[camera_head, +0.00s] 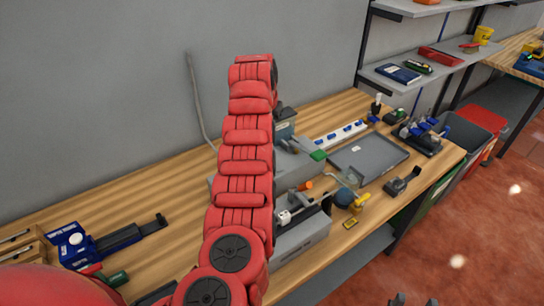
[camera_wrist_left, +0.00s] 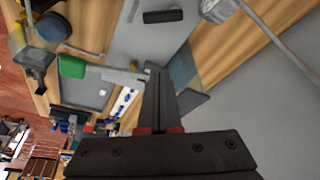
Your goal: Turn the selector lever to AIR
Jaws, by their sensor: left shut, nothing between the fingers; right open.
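The dispenser (camera_head: 305,238) is a grey box unit at the middle of the bench, partly hidden behind my red left arm. A lever with a green grip (camera_head: 318,155) sticks out at its back right; I take it as the selector lever. In the left wrist view its green grip (camera_wrist_left: 72,67) lies at left, with a grey bar running towards my fingers. My left gripper (camera_wrist_left: 155,72) is shut and empty, its tips close to that bar's end; contact cannot be told. AIR markings are not readable. My right gripper (camera_head: 414,300) is open, low at the bottom edge, far from the dispenser.
A grey tray (camera_head: 368,160) and a white strip with blue parts (camera_head: 340,134) lie right of the dispenser. A blue-and-black tool (camera_head: 105,240) lies at left. An orange-tipped part (camera_head: 304,186) and yellow items sit near the dispenser. Bins stand beyond the bench's right end.

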